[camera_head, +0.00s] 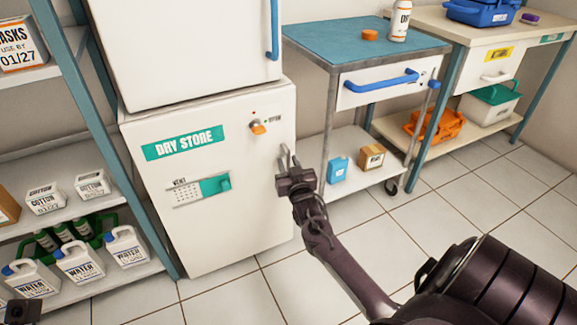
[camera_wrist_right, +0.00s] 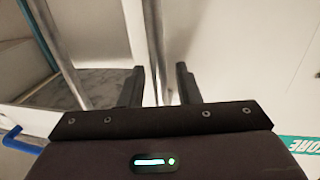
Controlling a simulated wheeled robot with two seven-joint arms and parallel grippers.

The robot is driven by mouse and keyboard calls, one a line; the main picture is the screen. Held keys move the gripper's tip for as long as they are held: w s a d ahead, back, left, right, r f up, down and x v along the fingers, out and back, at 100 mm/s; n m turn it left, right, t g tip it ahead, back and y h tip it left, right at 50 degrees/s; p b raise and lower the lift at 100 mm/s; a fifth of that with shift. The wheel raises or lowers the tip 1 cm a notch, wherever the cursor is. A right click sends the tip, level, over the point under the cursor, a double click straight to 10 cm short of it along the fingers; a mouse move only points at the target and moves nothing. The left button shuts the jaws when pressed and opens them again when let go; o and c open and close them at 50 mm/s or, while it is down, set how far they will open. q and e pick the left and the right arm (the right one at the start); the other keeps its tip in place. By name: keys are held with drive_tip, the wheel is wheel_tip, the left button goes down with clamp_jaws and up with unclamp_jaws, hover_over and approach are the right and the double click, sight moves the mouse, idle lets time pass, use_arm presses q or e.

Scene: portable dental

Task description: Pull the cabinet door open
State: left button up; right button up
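The white cabinet with the green DRY STORE label (camera_head: 184,142) stands left of centre in the head view, and its door is shut. A pale metal handle (camera_head: 284,157) is at the door's right edge. My right gripper (camera_head: 290,168) is at this handle. In the right wrist view the two dark fingers (camera_wrist_right: 161,84) are apart, with a metal bar (camera_wrist_right: 153,40) running between them. I cannot tell whether they touch it. A small dark part, probably of my left gripper (camera_head: 18,312), shows in the lower left corner; its fingers are hidden.
A blue-topped trolley (camera_head: 340,42) with a blue drawer handle (camera_head: 382,80) stands right of the cabinet. A shelf (camera_head: 60,215) with water jugs and boxes is close on the left. The tiled floor (camera_head: 240,295) in front of the cabinet is clear apart from my arm.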

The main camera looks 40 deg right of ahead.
drive_tip(key=shift+c, duration=0.3)
clamp_jaws()
